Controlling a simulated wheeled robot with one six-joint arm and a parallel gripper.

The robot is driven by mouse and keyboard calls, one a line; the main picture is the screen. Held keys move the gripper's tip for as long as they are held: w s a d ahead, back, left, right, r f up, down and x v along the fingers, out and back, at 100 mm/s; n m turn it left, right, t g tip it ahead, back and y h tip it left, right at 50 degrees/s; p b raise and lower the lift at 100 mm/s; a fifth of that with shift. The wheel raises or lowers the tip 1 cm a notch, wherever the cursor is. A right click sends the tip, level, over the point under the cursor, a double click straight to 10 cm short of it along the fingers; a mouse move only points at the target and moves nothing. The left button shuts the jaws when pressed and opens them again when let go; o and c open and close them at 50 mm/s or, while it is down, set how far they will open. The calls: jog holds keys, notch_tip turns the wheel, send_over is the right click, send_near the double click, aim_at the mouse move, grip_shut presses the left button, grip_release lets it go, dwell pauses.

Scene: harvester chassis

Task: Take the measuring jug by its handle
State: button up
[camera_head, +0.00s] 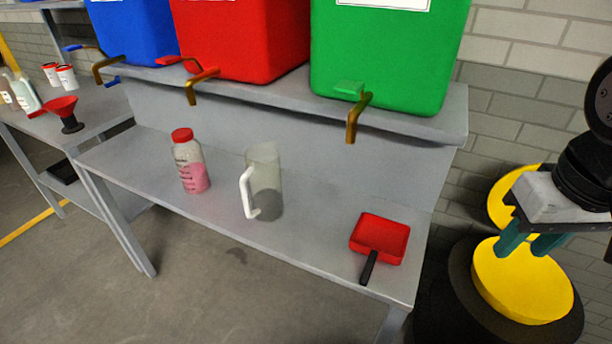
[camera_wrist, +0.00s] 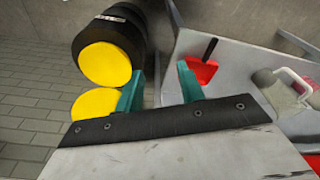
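The measuring jug (camera_head: 265,180) is a translucent grey vessel with a white handle (camera_head: 246,193) on its left side. It stands upright on the lower shelf of the grey bench, below the red and green containers. In the wrist view the jug (camera_wrist: 280,97) is at the right edge, with its white handle (camera_wrist: 298,82) showing. My gripper (camera_head: 533,243) is at the right in the head view, over the yellow-lidded drums and well apart from the jug. In the wrist view its two teal fingers (camera_wrist: 160,90) are spread with nothing between them.
A pink-filled bottle with a red cap (camera_head: 190,162) stands left of the jug. A red dustpan-like scoop (camera_head: 380,240) lies to its right. Dark drums with yellow tops (camera_head: 520,280) stand right of the bench (camera_head: 310,245).

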jog(key=w+a+f+n+t+y, duration=0.1)
jog(key=w+a+f+n+t, duration=0.15)
jog(key=w+a, duration=0.55)
jog(key=w+a+f+n+t+y, duration=0.1)
jog(key=w+a+f+n+t, duration=0.2)
jog(key=w, duration=0.9)
jog(key=n+y, duration=0.5)
jog(key=y, duration=0.4)
send_near(246, 191)
notch_tip(246, 191, down, 2)
jog(key=w+a, duration=0.1)
jog(key=a, duration=0.1)
jog(key=shift+t, duration=0.25)
jog(key=x, duration=0.7)
jog(key=shift+w+a+r, duration=0.15)
jog(key=shift+a+r, duration=0.05)
jog(key=shift+w+a+f, duration=0.1)
jog(key=shift+w+a, duration=0.15)
jog(key=shift+a, duration=0.05)
grip_shut()
